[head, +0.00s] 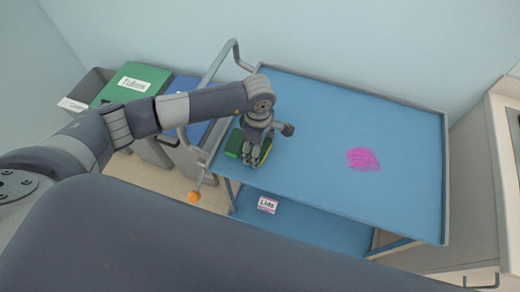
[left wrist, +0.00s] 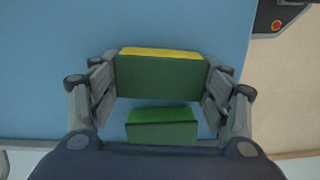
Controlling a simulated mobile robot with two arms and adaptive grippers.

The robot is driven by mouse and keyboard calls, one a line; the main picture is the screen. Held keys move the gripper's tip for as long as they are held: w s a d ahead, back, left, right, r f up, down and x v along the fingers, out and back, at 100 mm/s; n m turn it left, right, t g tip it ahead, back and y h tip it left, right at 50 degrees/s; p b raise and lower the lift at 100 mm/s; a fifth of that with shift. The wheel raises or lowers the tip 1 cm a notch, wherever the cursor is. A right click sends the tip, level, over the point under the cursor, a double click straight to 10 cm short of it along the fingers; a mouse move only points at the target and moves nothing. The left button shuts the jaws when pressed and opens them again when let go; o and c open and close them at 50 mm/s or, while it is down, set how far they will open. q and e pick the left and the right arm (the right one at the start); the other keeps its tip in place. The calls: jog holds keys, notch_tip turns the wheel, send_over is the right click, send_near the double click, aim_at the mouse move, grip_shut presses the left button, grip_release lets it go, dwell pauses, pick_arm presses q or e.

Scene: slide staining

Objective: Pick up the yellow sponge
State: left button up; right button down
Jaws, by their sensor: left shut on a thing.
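The yellow sponge (left wrist: 160,52) has a yellow top and a dark green side in the left wrist view. My left gripper (left wrist: 160,82) is shut on it, with a finger against each end. A yellow edge of the sponge (head: 265,151) shows beside the fingers in the head view. My left gripper (head: 253,158) points down over the left part of the blue cart top. I cannot tell whether the sponge touches the surface. A separate green block (left wrist: 162,126) lies close by, nearer the wrist. My right gripper is not in view.
The blue cart top (head: 320,120) has a raised grey rim and a pink stain (head: 363,159) right of centre. The rest of it is clear. A box marked "Lids" (head: 267,204) is on the lower shelf. Bins with green (head: 128,84) and blue lids stand at left.

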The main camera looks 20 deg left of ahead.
pick_arm(q)
jog(key=shift+r, duration=0.1)
jog(key=shift+w+r+b, duration=0.1)
jog(key=shift+r+b, duration=0.25)
jog(key=shift+r, duration=0.15)
notch_tip(320, 180, up, 2)
jog(key=shift+r+b, duration=0.15)
jog(key=shift+b, duration=0.55)
jog(key=s+d+b, duration=0.2)
jog(key=s, duration=0.6)
jog(key=s+d+r+b, duration=0.1)
jog(key=s+b, duration=0.1)
jog(key=s, duration=0.5)
jog(key=shift+s+d+r, duration=0.3)
jog(key=shift+s+d, duration=0.1)
